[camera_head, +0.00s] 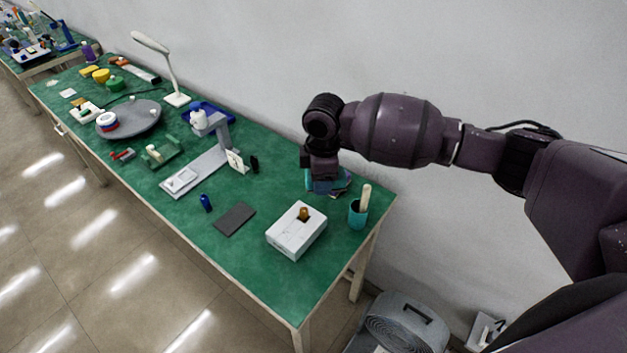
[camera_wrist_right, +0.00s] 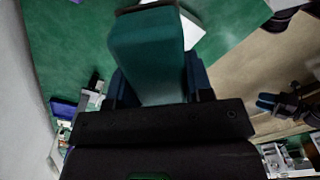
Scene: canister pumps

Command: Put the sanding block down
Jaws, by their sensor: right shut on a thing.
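My right gripper (camera_wrist_right: 158,92) is shut on the sanding block (camera_wrist_right: 148,50), a teal block that fills the upper middle of the right wrist view between the two fingers. In the head view the right gripper (camera_head: 321,178) is low over the right back part of the green table (camera_head: 275,275). The block is mostly hidden there behind the gripper, and a teal and purple patch shows under it. I cannot tell whether the block touches the table.
A white box (camera_head: 290,238) with a brown knob and a teal cup (camera_head: 357,215) with a pale stick stand nearby. A dark grey pad (camera_head: 234,219), a blue bottle (camera_head: 206,203) and a grey stand (camera_head: 200,170) are to the left. Green surface lies bare between the pad and the gripper.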

